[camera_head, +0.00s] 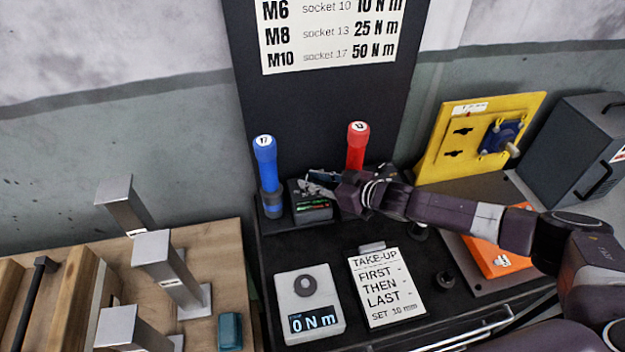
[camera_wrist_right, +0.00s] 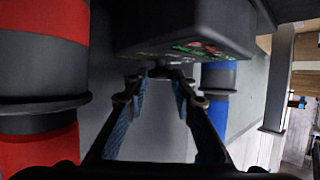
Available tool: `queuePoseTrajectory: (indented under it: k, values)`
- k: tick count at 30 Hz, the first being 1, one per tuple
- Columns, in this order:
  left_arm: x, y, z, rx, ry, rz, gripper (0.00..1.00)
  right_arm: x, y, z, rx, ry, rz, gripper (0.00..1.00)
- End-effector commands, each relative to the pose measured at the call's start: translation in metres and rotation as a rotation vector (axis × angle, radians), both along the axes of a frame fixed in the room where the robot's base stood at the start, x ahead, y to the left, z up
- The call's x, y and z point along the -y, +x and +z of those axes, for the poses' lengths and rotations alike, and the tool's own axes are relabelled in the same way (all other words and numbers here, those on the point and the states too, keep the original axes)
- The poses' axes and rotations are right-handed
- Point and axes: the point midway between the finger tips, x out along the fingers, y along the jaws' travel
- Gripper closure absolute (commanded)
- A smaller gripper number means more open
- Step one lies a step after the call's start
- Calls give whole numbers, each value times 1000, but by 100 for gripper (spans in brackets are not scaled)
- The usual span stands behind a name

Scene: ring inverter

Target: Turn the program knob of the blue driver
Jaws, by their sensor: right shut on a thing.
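The blue driver (camera_head: 265,170), marked 17, stands upright at the left of the black bench; its blue body also shows at the right of the right wrist view (camera_wrist_right: 217,75). A dark box (camera_head: 312,212) with small green and red markings sits just right of it. My right gripper (camera_head: 316,186) reaches in from the right to the top of this box. In the right wrist view its fingertips (camera_wrist_right: 158,76) close around a small dark knob (camera_wrist_right: 160,71) at the box, mostly hidden by the fingers. My left gripper is out of view.
A red driver (camera_head: 357,145) stands behind my right wrist. A tester reading 0 N m (camera_head: 330,335) and a take-up card (camera_head: 386,290) lie in front. A yellow fixture (camera_head: 440,150) and an orange box (camera_head: 490,260) are at right. Metal brackets (camera_head: 170,270) stand at left.

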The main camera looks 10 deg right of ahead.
Motion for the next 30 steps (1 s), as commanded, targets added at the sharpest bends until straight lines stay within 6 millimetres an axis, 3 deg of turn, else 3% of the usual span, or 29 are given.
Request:
queuePoseTrajectory:
  k: [21,22,25,30]
  values:
    - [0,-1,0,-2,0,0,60,1,1,-1,0,-2,29,100]
    - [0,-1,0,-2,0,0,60,1,1,-1,-1,-2,29,73]
    - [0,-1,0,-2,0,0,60,1,0,-1,0,-2,29,62]
    - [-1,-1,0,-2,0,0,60,1,0,0,-1,0,29,61]
